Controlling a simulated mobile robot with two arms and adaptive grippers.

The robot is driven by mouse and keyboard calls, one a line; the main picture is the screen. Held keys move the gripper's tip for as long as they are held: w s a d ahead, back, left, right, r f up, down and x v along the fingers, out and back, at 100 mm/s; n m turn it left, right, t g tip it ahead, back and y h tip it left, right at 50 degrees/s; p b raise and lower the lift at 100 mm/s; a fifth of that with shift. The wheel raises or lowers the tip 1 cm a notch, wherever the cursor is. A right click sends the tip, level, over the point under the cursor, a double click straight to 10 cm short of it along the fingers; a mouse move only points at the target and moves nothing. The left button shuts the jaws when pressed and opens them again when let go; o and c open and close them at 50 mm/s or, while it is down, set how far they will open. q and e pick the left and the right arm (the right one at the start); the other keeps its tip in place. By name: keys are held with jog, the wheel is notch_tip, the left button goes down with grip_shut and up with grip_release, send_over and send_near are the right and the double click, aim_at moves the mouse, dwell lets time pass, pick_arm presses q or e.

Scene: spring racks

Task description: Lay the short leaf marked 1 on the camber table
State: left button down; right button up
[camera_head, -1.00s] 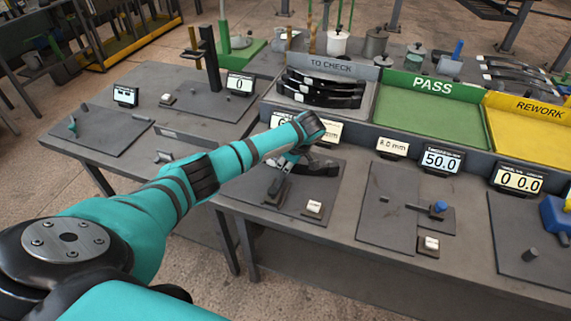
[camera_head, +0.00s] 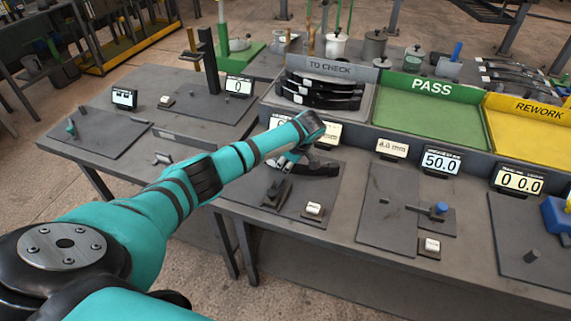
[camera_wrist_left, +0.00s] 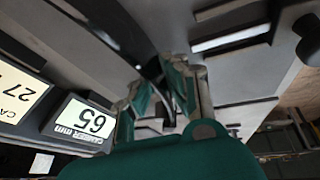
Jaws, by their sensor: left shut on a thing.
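My left gripper (camera_head: 284,166) is low over the camber table (camera_head: 324,192), a dark plate on the grey bench. It is shut on a dark curved leaf (camera_head: 322,169), whose free end reaches to the right of the gripper. In the left wrist view the fingers (camera_wrist_left: 160,88) close around the dark leaf strip (camera_wrist_left: 116,28). Whether the leaf touches the table's supports cannot be told. No number on the leaf can be read. My left forearm hides part of the table. My right gripper is not in view.
Behind the table stand camber displays (camera_wrist_left: 90,122), one reading 65, and the TO CHECK tray (camera_head: 290,107) with several dark leaves. The green PASS tray (camera_head: 430,118) and yellow REWORK tray (camera_head: 520,130) are to the right. A white button (camera_head: 313,209) sits at the table's front.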

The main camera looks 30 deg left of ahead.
pick_arm(q)
jog(key=shift+w+r, duration=0.1)
jog(key=shift+w, duration=0.05)
jog(key=c, duration=1.4)
grip_release()
jog(key=shift+o, duration=1)
jog(key=shift+f, duration=0.25)
jog(key=o, duration=0.3)
jog(key=shift+o, duration=0.2)
jog(key=shift+r, duration=0.1)
notch_tip(320, 180, up, 8)
jog(key=p, duration=0.8)
